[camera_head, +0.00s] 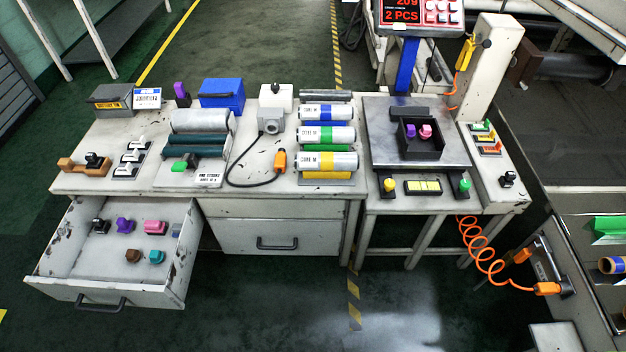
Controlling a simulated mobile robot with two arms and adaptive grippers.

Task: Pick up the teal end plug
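The teal end plug (157,257) lies in the open drawer (75,262) at the lower left, near the front of its floor. A brown plug (132,256) lies just to its left. Behind them in the same drawer are a black plug (100,226), a purple plug (124,225) and a pink plug (154,227). Nothing covers the teal plug from this view. Neither of my grippers is in view.
The drawer's front wall and handle (101,301) stand before the plugs. The bench top (250,179) above holds rollers, labelled film cores (328,162) and a black tray (422,151) with a purple and a pink plug. An orange coiled cord (480,247) hangs at the right.

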